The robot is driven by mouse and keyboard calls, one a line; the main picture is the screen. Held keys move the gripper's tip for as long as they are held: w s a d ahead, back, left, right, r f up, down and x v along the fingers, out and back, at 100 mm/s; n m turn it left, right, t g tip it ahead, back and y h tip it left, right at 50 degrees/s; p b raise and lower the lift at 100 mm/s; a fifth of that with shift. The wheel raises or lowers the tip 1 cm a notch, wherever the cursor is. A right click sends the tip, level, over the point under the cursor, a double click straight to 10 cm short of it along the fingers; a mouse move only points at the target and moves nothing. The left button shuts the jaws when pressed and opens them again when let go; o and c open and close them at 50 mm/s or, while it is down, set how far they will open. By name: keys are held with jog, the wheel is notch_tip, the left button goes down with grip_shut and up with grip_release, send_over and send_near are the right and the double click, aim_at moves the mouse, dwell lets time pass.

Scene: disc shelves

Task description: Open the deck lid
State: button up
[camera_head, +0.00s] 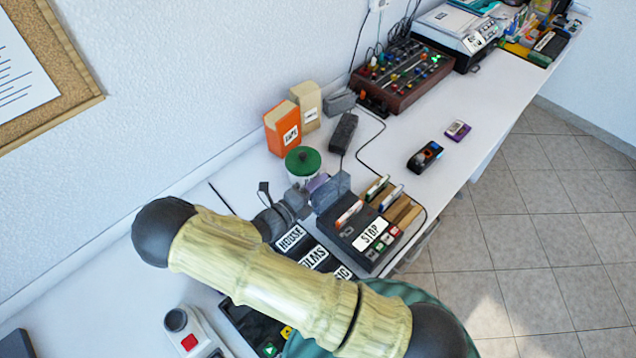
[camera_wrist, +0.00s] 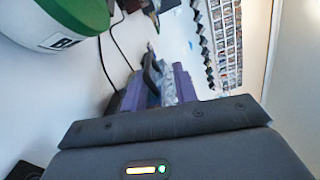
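A dark deck (camera_head: 368,228) with a white panel reading "STOP" and red and green buttons stands on the bench in the head view. Several thin cases stand upright in its top or just behind it. I cannot make out its lid clearly. My gripper (camera_head: 325,187) is behind and left of the deck, close to the green-lidded jar. In the wrist view, my gripper's purple and grey finger parts (camera_wrist: 158,88) show beyond the dark hand. A dark curved shape stands beyond them. I cannot tell whether the fingers hold anything.
The jar with the green lid (camera_head: 303,160) is beside my gripper. A black organizer labelled "HOUSE" (camera_head: 291,238) lies partly under my arm. An orange box (camera_head: 283,127) stands by the wall. A small black device (camera_head: 425,156) lies on the bench to the right, with clear room around it.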

jog(key=shift+w+d+r, duration=0.1)
jog(key=shift+r, duration=0.1)
dwell(0.3)
jog(key=b+v, duration=0.2)
jog(key=v, duration=1.5)
jog(key=shift+a, duration=0.25)
jog(key=s+d+r+m+g+y+p, duration=0.1)
jog(key=d+r+m+g+y+p, duration=0.15)
jog(key=d+m+g, duration=0.65)
jog(key=s+d+r+m+g+y+p, duration=0.1)
jog(key=d+r+m+g+y, duration=0.4)
jog(key=m, duration=0.6)
jog(key=d+r+m+t+y+p, duration=0.1)
jog(key=d+r+m, duration=0.4)
jog(key=m, duration=0.6)
jog(key=s+d+r+m+t+y+p, duration=0.1)
jog(key=d+r+m+y, duration=0.4)
jog(key=m, duration=0.6)
notch_tip(320, 180, up, 3)
jog(key=t+p, duration=0.1)
jog(key=t, duration=0.1)
jog(key=shift+f+t, duration=0.2)
jog(key=shift+t, duration=0.2)
